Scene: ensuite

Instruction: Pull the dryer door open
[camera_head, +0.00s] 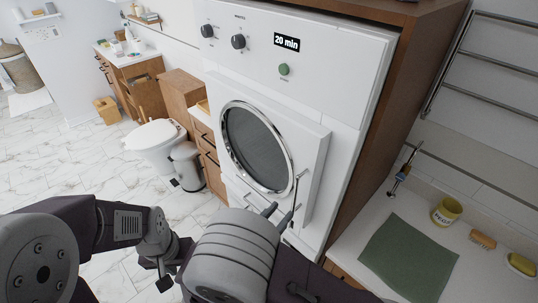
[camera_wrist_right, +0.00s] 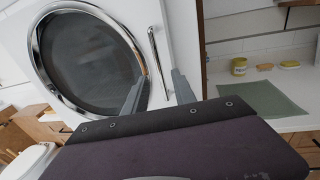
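The white dryer (camera_head: 300,75) stands in a wooden surround, with a "20 min" display, knobs and a green button. Its white door (camera_head: 309,140) has a round dark window with a chrome ring and looks shut. The chrome bar handle (camera_wrist_right: 159,62) stands upright at the door's right side. My right gripper (camera_head: 279,213) is open in front of the handle's lower part. In the right wrist view its two fingers (camera_wrist_right: 158,90) lie on either side of the handle's lower end; I cannot tell if they touch it. My left gripper (camera_head: 165,277) hangs low, partly hidden, over the floor.
A counter at the right holds a green mat (camera_head: 409,258), a yellow jar (camera_head: 447,211), a brush (camera_head: 482,239) and a soap dish (camera_head: 522,264). A grey bin (camera_head: 187,165) and a toilet (camera_head: 155,142) stand left of the dryer. Tiled floor (camera_head: 45,160) is clear farther left.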

